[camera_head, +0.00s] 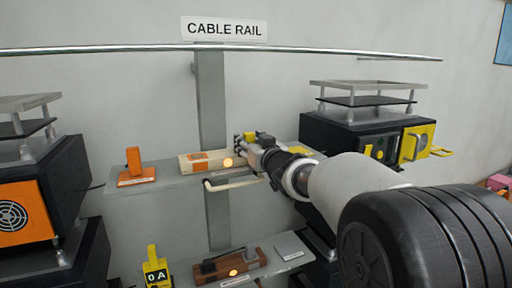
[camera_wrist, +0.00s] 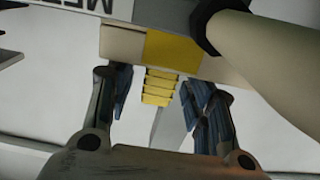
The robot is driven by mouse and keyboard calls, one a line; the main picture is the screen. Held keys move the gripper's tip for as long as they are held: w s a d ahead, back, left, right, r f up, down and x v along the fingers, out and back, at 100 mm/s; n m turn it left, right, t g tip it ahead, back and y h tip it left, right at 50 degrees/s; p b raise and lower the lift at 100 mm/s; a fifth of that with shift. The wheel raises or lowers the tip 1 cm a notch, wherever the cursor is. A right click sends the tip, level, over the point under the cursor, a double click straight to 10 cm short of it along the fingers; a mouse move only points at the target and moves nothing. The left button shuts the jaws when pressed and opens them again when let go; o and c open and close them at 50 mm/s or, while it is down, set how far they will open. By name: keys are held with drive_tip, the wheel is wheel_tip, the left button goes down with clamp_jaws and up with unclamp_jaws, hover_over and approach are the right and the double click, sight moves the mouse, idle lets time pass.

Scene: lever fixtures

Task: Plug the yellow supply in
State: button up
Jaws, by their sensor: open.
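My gripper (camera_head: 246,140) reaches from the right to the right end of a cream block on the middle shelf. In the wrist view my gripper (camera_wrist: 155,84) is open, with a finger on each side of a yellow ribbed piece (camera_wrist: 158,88). Gaps show on both sides of that piece. The piece is in front of a cream block (camera_wrist: 122,42) with a yellow patch (camera_wrist: 172,50). In the head view the cream block (camera_head: 192,163) carries an orange label and a lit amber lamp (camera_head: 228,163). My gripper hides its right end.
An orange upright piece (camera_head: 134,160) stands left on the shelf (camera_head: 165,180). A dark unit with a yellow panel (camera_head: 416,143) stands right, an orange-fronted unit (camera_head: 25,214) left. Below are a brown block (camera_head: 230,266) and a yellow "0A" piece (camera_head: 156,268). A cream cable (camera_head: 232,184) hangs below my gripper.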

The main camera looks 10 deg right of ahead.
drive_tip(key=s+d+f+m+g+h, duration=0.15)
drive_tip(key=s+d, duration=0.25)
drive_tip(key=s, duration=0.5)
drive_tip(key=s+d+f+m+g+h, duration=0.1)
drive_tip(key=s+d+f+g+h, duration=0.15)
drive_tip(key=s, duration=0.55)
drive_tip(key=s+d+f+m+g+h, duration=0.1)
drive_tip(key=s+d+f+h, duration=0.2)
drive_tip(key=s, duration=0.6)
drive_tip(key=s+a+f+g+y, duration=0.1)
drive_tip(key=s+f+g, duration=0.2)
drive_tip(key=s+f, duration=0.55)
drive_tip(key=s+a+f+g+y, duration=0.1)
drive_tip(key=s+f+g, duration=0.3)
drive_tip(key=s, duration=1)
wheel_tip(320, 180, down, 29)
drive_tip(key=s+b, duration=0.1)
drive_tip(key=b, duration=2.6)
drive_tip(key=shift+d+g, duration=0.2)
drive_tip(key=shift+g, duration=0.1)
